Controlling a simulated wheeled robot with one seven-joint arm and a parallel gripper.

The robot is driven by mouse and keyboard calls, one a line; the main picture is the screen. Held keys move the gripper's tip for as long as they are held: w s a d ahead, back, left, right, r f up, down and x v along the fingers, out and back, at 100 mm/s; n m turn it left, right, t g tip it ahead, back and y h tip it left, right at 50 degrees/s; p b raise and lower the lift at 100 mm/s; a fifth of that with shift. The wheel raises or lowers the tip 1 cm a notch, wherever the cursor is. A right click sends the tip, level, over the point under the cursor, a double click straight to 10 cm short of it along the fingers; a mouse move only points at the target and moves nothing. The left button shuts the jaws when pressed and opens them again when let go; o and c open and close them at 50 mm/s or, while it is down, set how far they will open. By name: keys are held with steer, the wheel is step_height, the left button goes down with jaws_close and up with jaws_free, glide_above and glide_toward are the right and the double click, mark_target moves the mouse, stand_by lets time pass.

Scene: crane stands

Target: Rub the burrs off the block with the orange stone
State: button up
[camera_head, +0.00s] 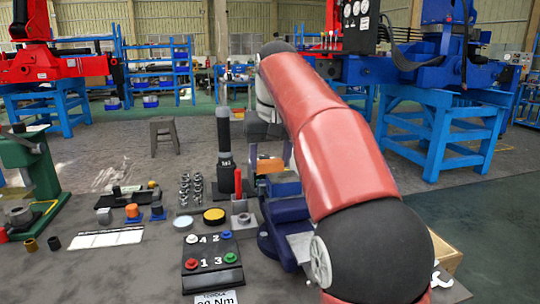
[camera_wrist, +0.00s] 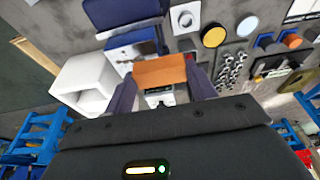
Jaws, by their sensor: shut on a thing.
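My gripper (camera_head: 268,166) is shut on the orange stone (camera_wrist: 159,70), which sits crosswise between the two fingertips in the wrist view. In the head view the stone (camera_head: 268,165) is a small orange patch left of my red arm, above the dark blue vise (camera_head: 268,243). The vise also shows at the top of the wrist view (camera_wrist: 112,12), with a blue and grey part (camera_wrist: 122,55) just beyond the stone. I cannot clearly make out the block or its burrs. My arm hides much of the vise, and I cannot tell whether the stone touches anything.
A tall black cylinder (camera_head: 225,150) and a red cylinder (camera_head: 238,184) stand close left of the vise. A yellow disc (camera_head: 214,216), a numbered board (camera_head: 212,262) and several small metal parts (camera_head: 190,190) lie further left. A white box (camera_wrist: 85,80) is left of my fingers in the wrist view.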

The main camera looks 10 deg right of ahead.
mark_target(283, 162)
steer(key=shift+f+b, duration=0.75)
steer(key=shift+f, duration=0.25)
stand_by(0.5)
steer(key=shift+d+r, duration=0.1)
steer(key=shift+d, duration=0.05)
steer(key=shift+d+r+p, duration=0.15)
steer(key=shift+d+p, duration=0.5)
steer(key=shift+d, duration=0.7)
steer(key=shift+d+f+p, duration=0.15)
steer(key=shift+d+p, duration=0.2)
steer(key=shift+d, duration=0.7)
steer(key=shift+d+f+p, duration=0.1)
steer(key=shift+d+p, duration=0.25)
steer(key=shift+d, duration=0.65)
steer(key=shift+f, duration=0.1)
steer(key=shift+a, duration=0.15)
